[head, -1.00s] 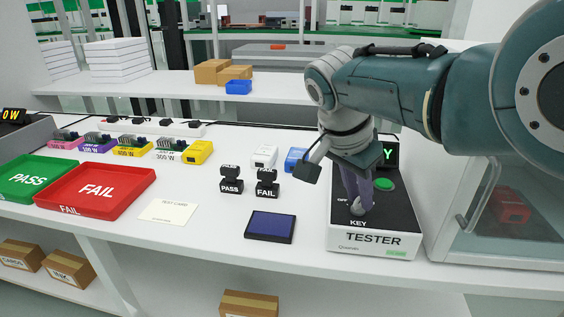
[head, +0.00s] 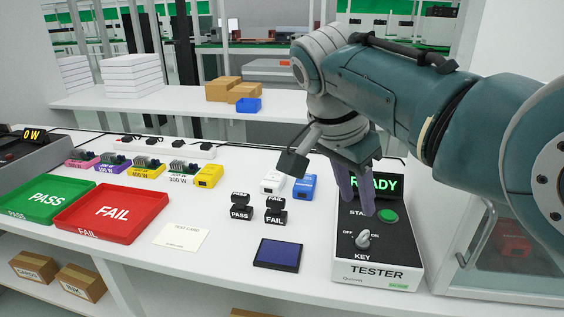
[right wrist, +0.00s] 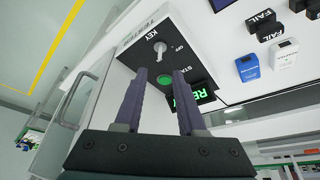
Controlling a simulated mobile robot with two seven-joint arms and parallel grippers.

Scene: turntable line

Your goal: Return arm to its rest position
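My right gripper (head: 355,192) hangs above the tester (head: 377,283), over its screen side and apart from the key switch (head: 363,238). In the right wrist view its two purple fingers (right wrist: 160,85) are spread with nothing between them. The key switch also shows in that view (right wrist: 160,48), past the fingertips; its knob sits between the OFF and ON labels, leaning toward ON. The green start button (head: 388,216) is uncovered. The tester's screen (head: 380,184) reads READY in green, partly hidden by the gripper. My left gripper is in neither view.
A clear-sided cabinet (head: 500,262) stands right of the tester. FAIL (head: 275,216) and PASS (head: 241,212) stamps, a blue pad (head: 278,254) and white (head: 272,184) and blue (head: 304,187) blocks lie to its left. Red (head: 95,232) and green (head: 28,216) trays are farther left.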

